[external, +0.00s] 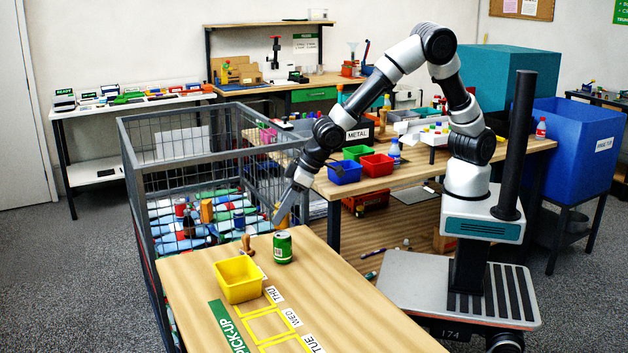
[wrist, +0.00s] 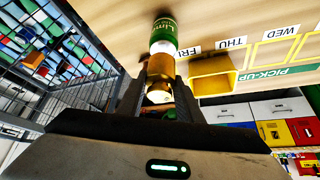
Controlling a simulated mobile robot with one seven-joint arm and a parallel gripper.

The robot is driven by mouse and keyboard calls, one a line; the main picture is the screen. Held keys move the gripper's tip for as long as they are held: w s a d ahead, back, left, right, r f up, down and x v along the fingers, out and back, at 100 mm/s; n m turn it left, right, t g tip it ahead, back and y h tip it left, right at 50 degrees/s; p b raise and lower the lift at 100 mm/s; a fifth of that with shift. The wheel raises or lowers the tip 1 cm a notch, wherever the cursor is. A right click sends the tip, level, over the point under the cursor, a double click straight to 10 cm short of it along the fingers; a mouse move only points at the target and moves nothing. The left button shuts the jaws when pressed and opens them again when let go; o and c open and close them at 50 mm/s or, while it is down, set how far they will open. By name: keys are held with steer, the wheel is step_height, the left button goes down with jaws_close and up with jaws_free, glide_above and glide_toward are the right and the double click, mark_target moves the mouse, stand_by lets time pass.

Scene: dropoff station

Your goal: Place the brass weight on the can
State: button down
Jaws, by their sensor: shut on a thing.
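The green can (external: 283,248) stands upright on the wooden pick-up table, near its far edge. It also shows in the wrist view (wrist: 163,27), with its pale top facing my gripper. My gripper (external: 279,218) is just above the can in the external view. In the wrist view, my gripper (wrist: 158,85) is shut on the brass weight (wrist: 160,68). The weight lines up with the can's top there; I cannot tell whether they touch. I cannot make out the weight in the external view.
Yellow outlined day slots (external: 268,325) run along the table. A wire cage (external: 146,220) borders its left side. The table right of the can is clear.

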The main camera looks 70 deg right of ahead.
steer(key=shift+f, duration=1)
steer(key=shift+f, duration=0.25)
steer(key=c, duration=1.3)
jaws_free()
steer(key=shift+o, duration=0.2)
steer(key=shift+r, duration=0.35)
steer(key=v, duration=1)
steer(key=s+d+r+m+p, duration=0.1)
steer(key=s+d+r, duration=0.3)
steer(key=d, duration=0.5)
steer(key=s+d+r+m, duration=0.1)
steer(key=s+d+r, duration=0.2)
steer(key=d+r, duration=0.45)
steer(key=s+d+r+m+h, duration=0.1)
steer(key=s+d, duration=1.1)
steer(key=s, duration=0.1)
steer(key=shift+d+h, duration=0.2)
steer(key=shift+h, duration=0.2)
